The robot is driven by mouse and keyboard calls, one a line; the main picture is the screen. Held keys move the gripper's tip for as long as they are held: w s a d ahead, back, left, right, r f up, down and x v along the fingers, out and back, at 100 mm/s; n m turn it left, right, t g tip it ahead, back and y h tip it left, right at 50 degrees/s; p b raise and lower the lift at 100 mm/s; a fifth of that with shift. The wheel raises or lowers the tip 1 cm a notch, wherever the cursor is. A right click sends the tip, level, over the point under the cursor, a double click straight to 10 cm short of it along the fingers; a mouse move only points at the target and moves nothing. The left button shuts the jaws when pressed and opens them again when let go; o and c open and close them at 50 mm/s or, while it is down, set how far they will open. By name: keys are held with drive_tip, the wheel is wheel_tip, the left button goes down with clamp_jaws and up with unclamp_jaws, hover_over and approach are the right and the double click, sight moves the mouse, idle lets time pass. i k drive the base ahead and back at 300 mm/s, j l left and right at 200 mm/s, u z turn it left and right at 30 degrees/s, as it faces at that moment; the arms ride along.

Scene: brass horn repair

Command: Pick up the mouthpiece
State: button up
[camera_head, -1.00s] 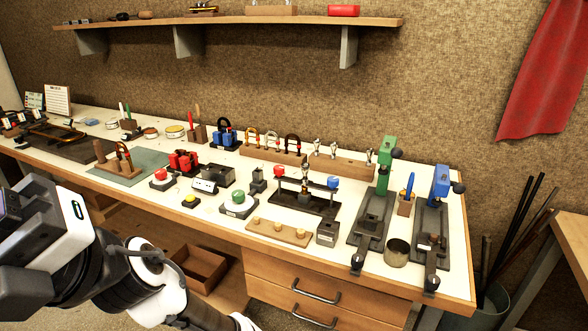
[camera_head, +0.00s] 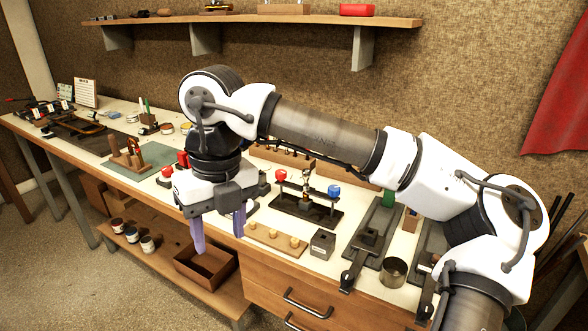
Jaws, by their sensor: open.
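My gripper (camera_head: 219,230) is open and empty. Its two purple fingers point down, spread apart, near the bench's front edge and left of the small wooden board. A small, partly silver piece (camera_head: 307,178) stands upright in the middle of a black fixture (camera_head: 291,210) with red and blue ends. It may be a mouthpiece, but it is too small to be sure. The fixture is right of my gripper and apart from it. The rack behind, where silver mouthpiece-like pieces stood earlier, is mostly hidden by my arm.
An open brown box (camera_head: 204,272) sits on the lower shelf.

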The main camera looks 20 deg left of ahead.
sight(306, 173)
drive_tip(key=i, duration=1.2)
